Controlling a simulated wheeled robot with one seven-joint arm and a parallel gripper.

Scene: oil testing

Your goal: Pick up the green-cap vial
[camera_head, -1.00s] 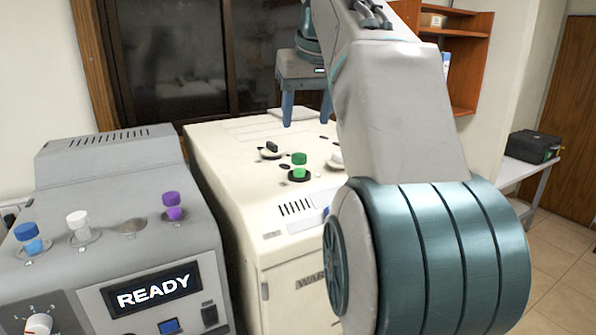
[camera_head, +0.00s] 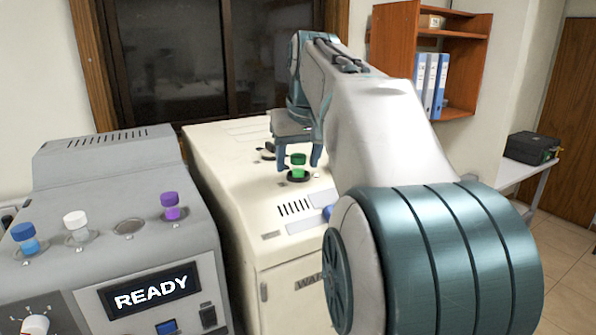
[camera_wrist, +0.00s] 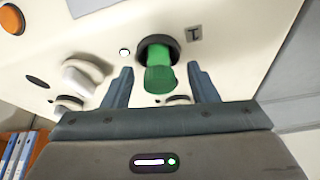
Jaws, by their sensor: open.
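The green-cap vial (camera_head: 298,165) stands upright in a dark round holder on top of the cream machine (camera_head: 243,190). My gripper (camera_head: 299,164) is open and points down at the vial, with one finger to each side of it in the head view. In the wrist view the green vial (camera_wrist: 160,75) shows between the two fingers of my gripper (camera_wrist: 162,82), in front of its dark ring. I cannot tell whether either finger touches it.
A grey machine (camera_head: 110,260) with a READY display stands at the left. It holds a blue-cap vial (camera_head: 25,236), a white-cap vial (camera_head: 76,224) and a purple-cap vial (camera_head: 171,205), with one empty socket (camera_head: 130,227). Knobs (camera_wrist: 85,75) sit near my gripper on the cream machine.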

